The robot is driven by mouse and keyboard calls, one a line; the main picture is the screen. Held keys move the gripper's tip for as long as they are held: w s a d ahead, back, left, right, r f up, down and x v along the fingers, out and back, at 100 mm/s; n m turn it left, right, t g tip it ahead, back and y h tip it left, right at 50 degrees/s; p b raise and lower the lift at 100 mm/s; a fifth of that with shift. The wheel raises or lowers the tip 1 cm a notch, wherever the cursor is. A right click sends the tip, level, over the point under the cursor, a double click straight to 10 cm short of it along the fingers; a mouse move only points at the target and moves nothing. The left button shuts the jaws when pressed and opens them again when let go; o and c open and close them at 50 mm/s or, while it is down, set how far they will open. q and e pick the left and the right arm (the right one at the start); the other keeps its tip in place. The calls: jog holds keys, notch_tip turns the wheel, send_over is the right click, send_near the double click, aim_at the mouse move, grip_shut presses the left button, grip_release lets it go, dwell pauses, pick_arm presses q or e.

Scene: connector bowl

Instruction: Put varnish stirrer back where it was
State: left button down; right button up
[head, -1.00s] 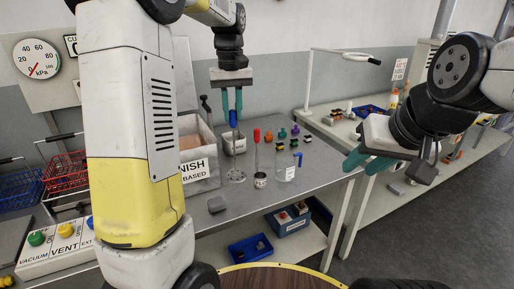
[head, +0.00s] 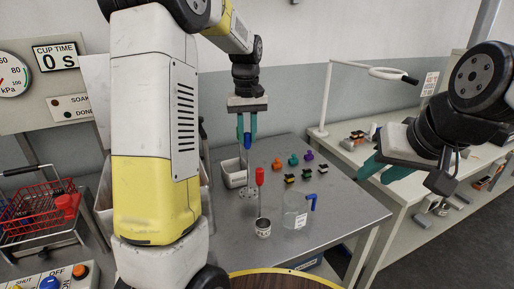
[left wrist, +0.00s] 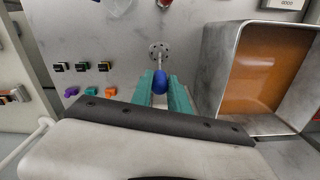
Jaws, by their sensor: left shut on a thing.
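The varnish stirrer has a blue handle (head: 247,141), a thin shaft and a perforated disc (head: 247,190) at its lower end. My left gripper (head: 247,132) is shut on the handle and holds it upright over the grey bench. In the left wrist view, the blue handle (left wrist: 160,82) sits between the teal fingers, with the disc (left wrist: 158,49) beyond. The varnish tank (left wrist: 212,75) with orange-brown liquid is right of the stirrer there; my arm mostly hides it in the head view. My right gripper (head: 380,172) is open and empty at the right.
A red-handled tool (head: 260,176) stands at a small can (head: 263,228), beside a clear jug (head: 294,212) with a blue handle. A pale bin (head: 232,174) and several coloured connectors (head: 292,160) are behind. A red basket (head: 35,215) stands left.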

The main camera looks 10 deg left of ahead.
aim_at(248, 147)
pick_arm(q)
jog(key=shift+f, duration=2.1)
jog(key=c, duration=1.3)
grip_release()
jog(key=shift+o, duration=0.2)
